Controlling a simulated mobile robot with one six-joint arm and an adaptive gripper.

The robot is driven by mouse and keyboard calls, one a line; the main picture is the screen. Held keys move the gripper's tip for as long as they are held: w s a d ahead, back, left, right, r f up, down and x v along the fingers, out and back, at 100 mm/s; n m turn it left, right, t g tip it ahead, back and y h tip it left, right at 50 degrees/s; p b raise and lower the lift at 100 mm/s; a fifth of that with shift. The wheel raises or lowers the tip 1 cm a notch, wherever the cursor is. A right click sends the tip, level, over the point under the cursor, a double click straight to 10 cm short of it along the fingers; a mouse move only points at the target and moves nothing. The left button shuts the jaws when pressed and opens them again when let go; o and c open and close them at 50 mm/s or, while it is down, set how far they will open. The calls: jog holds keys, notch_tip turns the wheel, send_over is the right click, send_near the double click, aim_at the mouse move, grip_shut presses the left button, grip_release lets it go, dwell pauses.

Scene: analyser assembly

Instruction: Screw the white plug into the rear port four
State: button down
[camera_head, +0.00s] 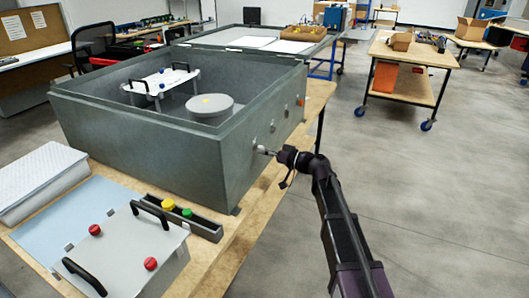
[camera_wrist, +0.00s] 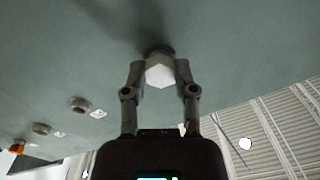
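The white plug (camera_wrist: 160,72) is a pale hexagonal head between my fingertips in the wrist view, set against a dark round port (camera_wrist: 158,48) in the grey-green wall. My gripper (camera_wrist: 159,75) is shut on the plug from both sides. In the head view my gripper (camera_head: 266,151) is at the near end of the side wall of the large grey-green case (camera_head: 190,158). The plug's thread is hidden, so I cannot tell how deep it sits. Other ports (camera_wrist: 80,104) (camera_wrist: 41,129) lie in a row to the left in the wrist view, with small white labels.
An orange plug (camera_head: 301,102) sits at the far end of the port row. A dark rack (camera_head: 205,228) holds a yellow plug (camera_head: 168,204) and a green plug (camera_head: 187,213). A handled grey lid (camera_head: 130,245) lies nearby. The floor right of the bench is clear.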

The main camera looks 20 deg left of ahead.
jog(key=shift+m, duration=0.4)
dwell(0.3)
jog(key=m, duration=1.6)
jog(key=shift+a+r+m+t, duration=0.1)
jog(key=shift+r+m+t, duration=0.15)
jog(key=shift+m+t, duration=0.05)
jog(key=c, duration=0.5)
grip_release()
jog(key=shift+c, duration=0.2)
